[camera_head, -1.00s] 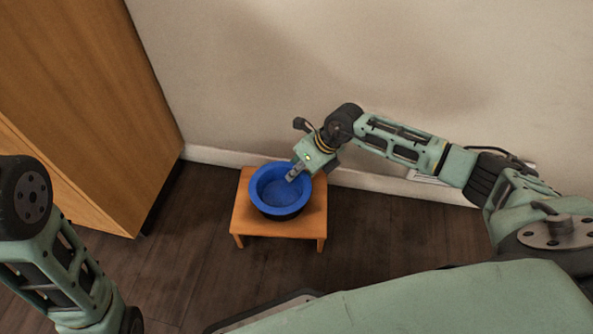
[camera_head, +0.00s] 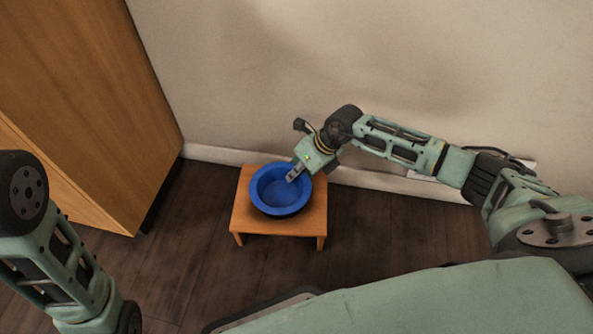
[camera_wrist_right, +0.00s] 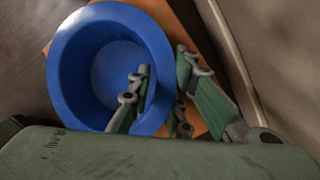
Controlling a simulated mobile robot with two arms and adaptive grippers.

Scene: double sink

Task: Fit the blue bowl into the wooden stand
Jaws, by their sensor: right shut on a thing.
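The blue bowl (camera_head: 268,203) is at the wooden stand (camera_head: 242,217), a small orange-brown stool-like piece on the floor. The bowl looks level and covers the middle of the stand's top; whether it is seated in an opening is hidden. My right gripper (camera_head: 294,176) is shut on the bowl's far right rim, one finger inside and one outside. In the right wrist view the blue bowl (camera_wrist_right: 70,75) fills the left half, with the right gripper's fingers (camera_wrist_right: 163,100) astride its wall and the stand (camera_wrist_right: 188,20) behind. My left arm shows at the left, but its gripper is out of view.
A wooden cabinet (camera_head: 100,100) stands at the left. A pale wall (camera_head: 400,60) with a white baseboard (camera_head: 220,155) runs close behind the stand. The dark wood floor (camera_head: 380,235) is clear to the right and in front of the stand.

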